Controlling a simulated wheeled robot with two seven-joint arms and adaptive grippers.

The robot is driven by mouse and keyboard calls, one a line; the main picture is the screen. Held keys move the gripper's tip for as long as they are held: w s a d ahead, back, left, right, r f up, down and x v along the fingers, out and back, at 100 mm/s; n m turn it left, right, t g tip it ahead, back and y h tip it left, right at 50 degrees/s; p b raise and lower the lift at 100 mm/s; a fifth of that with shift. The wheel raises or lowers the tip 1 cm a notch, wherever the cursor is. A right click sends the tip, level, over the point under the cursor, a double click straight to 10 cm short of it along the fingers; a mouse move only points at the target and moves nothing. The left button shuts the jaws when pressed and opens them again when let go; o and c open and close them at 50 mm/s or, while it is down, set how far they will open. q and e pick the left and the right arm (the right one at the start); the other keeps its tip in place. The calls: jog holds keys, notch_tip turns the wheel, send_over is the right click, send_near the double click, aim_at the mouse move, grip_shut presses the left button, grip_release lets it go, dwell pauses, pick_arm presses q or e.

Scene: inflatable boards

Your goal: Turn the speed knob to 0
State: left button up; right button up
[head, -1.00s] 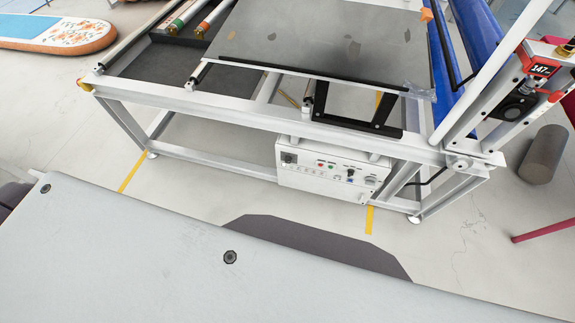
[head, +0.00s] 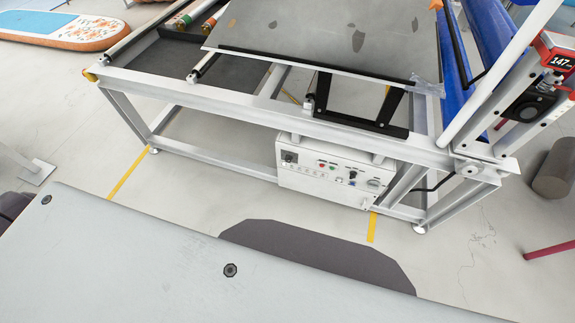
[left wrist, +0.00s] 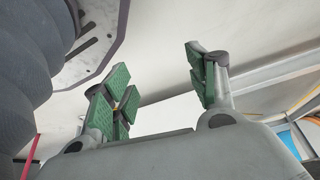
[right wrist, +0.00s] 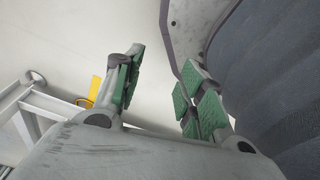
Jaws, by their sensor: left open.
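A white control box (head: 322,178) hangs under the near side of a metal-framed machine in the head view. My left gripper (left wrist: 163,90) is open and empty in the left wrist view. My right gripper (right wrist: 163,90) is open and empty in the right wrist view. Neither gripper shows in the head view.
The machine's white frame (head: 215,98) juts out above the box, with legs either side. A red display (head: 558,52) reading 147 stands at the upper right. A dark grey cylinder (head: 555,170) is on the floor at right.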

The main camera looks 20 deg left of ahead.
pick_arm(q)
jog(key=w+d+t+b, duration=0.1)
jog(key=w+t+b, duration=0.2)
jog(key=w+b, duration=0.5)
jog(key=w+d+t+b, duration=0.2)
jog(key=w+b, duration=0.2)
jog(key=w, duration=0.8)
pick_arm(e)
jog(key=w+a+r, duration=0.1)
jog(key=w+a, duration=0.3)
jog(key=w, duration=0.7)
pick_arm(q)
jog(key=w+a+r+t+b, duration=0.1)
jog(key=w+r+t+b, duration=0.3)
jog(key=w+b, duration=0.5)
jog(key=w+r+n+t+b, duration=0.1)
jog(key=w+r+t+b, duration=0.3)
jog(key=w+b, duration=0.4)
jog(key=shift+w+a+r+n+b, duration=0.3)
jog(key=shift+w+a+r+b, duration=0.1)
jog(key=shift+r, duration=0.3)
pick_arm(e)
jog(key=w+a+r+t, duration=0.1)
jog(key=r, duration=0.5)
jog(key=w+a+r+t+y, duration=0.1)
jog(key=w+r, duration=0.1)
jog(key=r, duration=0.4)
jog(key=shift+a+r+y, duration=0.15)
jog(key=shift+a+y, duration=0.15)
jog(key=shift+a, duration=0.1)
